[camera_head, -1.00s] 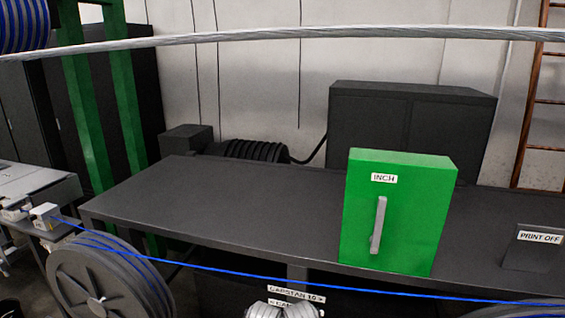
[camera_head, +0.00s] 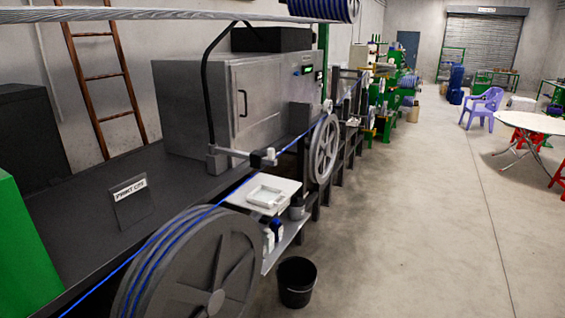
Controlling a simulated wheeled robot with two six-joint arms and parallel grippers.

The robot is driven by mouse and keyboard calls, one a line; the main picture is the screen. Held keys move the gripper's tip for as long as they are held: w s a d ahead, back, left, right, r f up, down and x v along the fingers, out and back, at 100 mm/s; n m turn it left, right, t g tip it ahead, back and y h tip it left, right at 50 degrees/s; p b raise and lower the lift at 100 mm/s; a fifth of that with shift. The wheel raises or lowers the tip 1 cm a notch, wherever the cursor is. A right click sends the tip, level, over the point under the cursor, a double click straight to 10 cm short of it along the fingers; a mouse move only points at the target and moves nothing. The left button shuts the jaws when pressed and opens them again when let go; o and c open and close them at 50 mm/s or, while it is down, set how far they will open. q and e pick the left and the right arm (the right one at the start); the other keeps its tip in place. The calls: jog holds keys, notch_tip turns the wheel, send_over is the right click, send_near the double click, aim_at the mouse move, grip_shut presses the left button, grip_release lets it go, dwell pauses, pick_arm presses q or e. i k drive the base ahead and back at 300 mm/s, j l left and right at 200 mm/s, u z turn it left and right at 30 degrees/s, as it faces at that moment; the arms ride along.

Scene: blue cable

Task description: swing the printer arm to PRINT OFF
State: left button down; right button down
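A small dark sign plate (camera_head: 131,203) with a white PRINT OFF label stands tilted on the dark bench at the left. To its right, a pale jointed arm (camera_head: 236,152) reaches out from the front of a grey cabinet and ends in a dark head (camera_head: 262,158) close to the blue cable (camera_head: 295,141); I take it to be the printer arm. I cannot tell whether the head touches the cable. Neither of my grippers is in view.
A large grey wheel (camera_head: 205,270) carries the blue cable in front of the bench (camera_head: 75,210). A white tray (camera_head: 264,193) sits beyond it, with a black bucket (camera_head: 297,281) on the floor. The concrete floor (camera_head: 420,220) at right is mostly clear.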

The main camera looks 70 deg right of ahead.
aim_at(259, 160)
jog(key=z, duration=2.35)
